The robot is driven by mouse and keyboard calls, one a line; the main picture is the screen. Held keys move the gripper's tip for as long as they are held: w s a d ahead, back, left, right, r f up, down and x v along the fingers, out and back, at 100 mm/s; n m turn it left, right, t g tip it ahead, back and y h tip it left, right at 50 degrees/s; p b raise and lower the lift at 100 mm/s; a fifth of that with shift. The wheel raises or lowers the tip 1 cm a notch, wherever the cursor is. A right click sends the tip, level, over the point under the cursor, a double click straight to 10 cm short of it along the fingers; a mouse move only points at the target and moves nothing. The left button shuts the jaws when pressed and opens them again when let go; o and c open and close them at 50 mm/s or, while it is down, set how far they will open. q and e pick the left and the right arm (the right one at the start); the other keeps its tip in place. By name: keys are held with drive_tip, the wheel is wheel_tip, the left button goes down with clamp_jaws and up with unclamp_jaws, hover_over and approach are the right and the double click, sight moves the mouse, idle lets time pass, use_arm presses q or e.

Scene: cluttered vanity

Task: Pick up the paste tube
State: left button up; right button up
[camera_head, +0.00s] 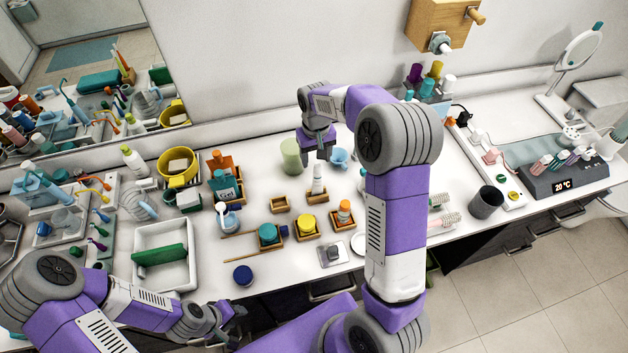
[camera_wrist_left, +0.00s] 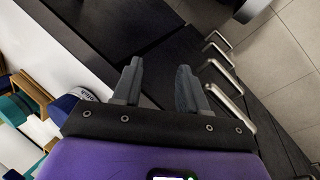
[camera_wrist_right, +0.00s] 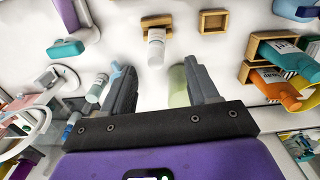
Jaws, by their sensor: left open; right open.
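A white tube (camera_head: 318,182), which looks like the paste tube, stands upright in a small wooden holder (camera_head: 322,198) near the middle of the counter. It also shows in the right wrist view (camera_wrist_right: 156,50), ahead of and between the fingers. My right gripper (camera_head: 319,156) is open and empty, behind the tube as the head sees it and apart from it. It points down over the counter beside a pale green cup (camera_head: 291,156). My left gripper (camera_head: 238,318) is open and empty at the counter's front edge, over the drawers in the left wrist view (camera_wrist_left: 158,85).
A light blue cup (camera_head: 339,158) stands close to my right gripper. Wooden holders with a yellow jar (camera_head: 307,222), a teal jar (camera_head: 267,233) and an orange-topped bottle (camera_head: 344,211) stand nearer the front. An empty wooden holder (camera_head: 280,204) is left of the tube.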

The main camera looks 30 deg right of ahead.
sight(318, 166)
drive_tip(key=f, duration=0.7)
drive_tip(key=shift+d, duration=0.35)
clamp_jaws()
